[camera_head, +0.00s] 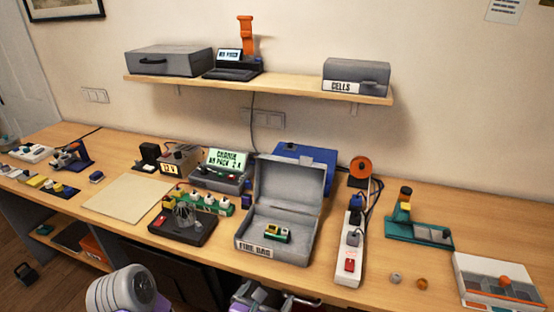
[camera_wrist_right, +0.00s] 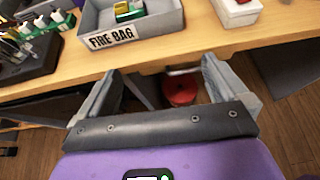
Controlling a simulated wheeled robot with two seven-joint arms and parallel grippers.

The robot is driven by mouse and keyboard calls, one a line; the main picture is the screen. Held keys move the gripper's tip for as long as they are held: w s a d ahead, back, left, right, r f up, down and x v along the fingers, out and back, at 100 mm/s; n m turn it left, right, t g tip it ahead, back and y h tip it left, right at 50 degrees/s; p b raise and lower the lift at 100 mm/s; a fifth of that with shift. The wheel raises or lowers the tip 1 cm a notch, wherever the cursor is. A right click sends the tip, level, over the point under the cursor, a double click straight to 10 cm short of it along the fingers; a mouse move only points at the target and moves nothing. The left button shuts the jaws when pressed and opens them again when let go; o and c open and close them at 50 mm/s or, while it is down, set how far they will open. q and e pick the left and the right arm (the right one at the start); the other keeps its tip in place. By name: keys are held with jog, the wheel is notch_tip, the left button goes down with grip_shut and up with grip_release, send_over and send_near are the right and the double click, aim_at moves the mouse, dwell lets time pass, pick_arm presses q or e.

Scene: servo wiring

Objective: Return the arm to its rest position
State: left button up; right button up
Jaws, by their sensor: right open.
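My right gripper (camera_head: 272,298) shows at the bottom edge of the head view, in front of the bench and below the open grey FIRE BAG case (camera_head: 240,240). In the right wrist view its two fingers (camera_wrist_right: 160,85) are spread apart with nothing between them. They point toward the bench front edge, apart from the FIRE BAG case (camera_wrist_right: 170,22). A grey and purple arm link of mine (camera_head: 122,290) shows at the lower left. My left gripper is not seen.
The bench top (camera_head: 390,260) carries a white power strip (camera_head: 350,248), a teal stand (camera_head: 420,233), a black tray (camera_head: 182,228), a charger (camera_head: 220,177) and a beige mat (camera_head: 127,198). A shelf (camera_head: 290,89) hangs above. A red round object (camera_wrist_right: 180,92) lies below the bench edge.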

jog(key=s+d+f+m+g+y, duration=0.3)
jog(key=d+f+m, duration=0.1)
jog(key=f+m, duration=0.7)
jog(key=s+d+f+m+g+y, duration=0.2)
jog(key=s+d+f+m+g, duration=0.2)
jog(key=f+m, duration=0.7)
jog(key=s+d+f+m+g+y, duration=0.3)
jog(key=d+f+m+g, duration=0.1)
jog(key=f+m, duration=0.7)
jog(key=shift+s+d+f+m+y, duration=0.15)
jog(key=shift+s+f+m+y, duration=0.2)
jog(key=shift+m, duration=0.45)
